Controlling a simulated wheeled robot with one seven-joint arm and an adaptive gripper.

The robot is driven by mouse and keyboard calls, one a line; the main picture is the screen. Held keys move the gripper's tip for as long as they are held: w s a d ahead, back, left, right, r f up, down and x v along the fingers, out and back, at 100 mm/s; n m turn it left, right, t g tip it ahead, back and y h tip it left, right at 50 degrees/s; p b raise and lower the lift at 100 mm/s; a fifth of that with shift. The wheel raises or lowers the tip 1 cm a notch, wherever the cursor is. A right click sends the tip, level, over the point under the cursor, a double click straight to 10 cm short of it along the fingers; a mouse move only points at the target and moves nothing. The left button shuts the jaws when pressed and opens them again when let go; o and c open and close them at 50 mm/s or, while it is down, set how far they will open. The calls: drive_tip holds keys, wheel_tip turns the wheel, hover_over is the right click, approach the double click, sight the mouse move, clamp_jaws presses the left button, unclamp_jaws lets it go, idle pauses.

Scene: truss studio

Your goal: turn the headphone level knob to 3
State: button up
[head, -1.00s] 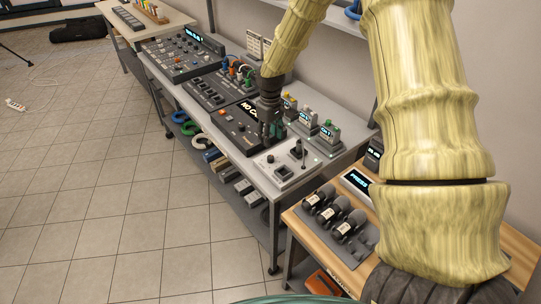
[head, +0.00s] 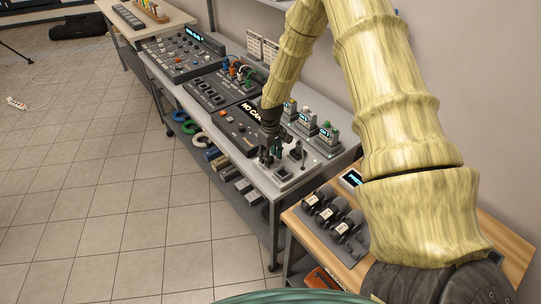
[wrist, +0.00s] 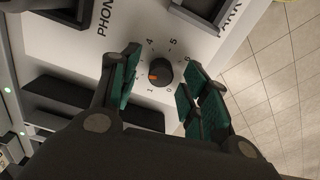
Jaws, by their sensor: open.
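The headphone level knob (wrist: 160,73) is a small round black knob with an orange pointer, on a white panel in the wrist view. The pointer faces left and slightly down in the picture, above the printed 1. I can read 0, 1, 4 and 5 around it; the marks on the left are hard to make out near a finger. My gripper (wrist: 161,70) is open, its green-padded fingers on either side of the knob with a visible gap on each side. In the head view my gripper (head: 268,157) is over the light-grey panel, and the knob is hidden or too small to tell.
A small black-framed box (head: 283,173) sits near the panel's front end, with an upright lever close by. Small devices with lit displays (head: 306,118) stand behind. A dark console (head: 240,125) lies to the left. A wooden table (head: 297,213) holds several dark cylinders.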

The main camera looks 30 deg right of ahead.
drive_tip(key=shift+f, duration=0.25)
clamp_jaws()
drive_tip(key=shift+m+b, duration=0.35)
drive_tip(key=shift+m, duration=0.25)
drive_tip(key=shift+r+m+b, duration=0.1)
drive_tip(key=shift+m+b, duration=0.25)
drive_tip(key=shift+m, duration=0.95)
unclamp_jaws()
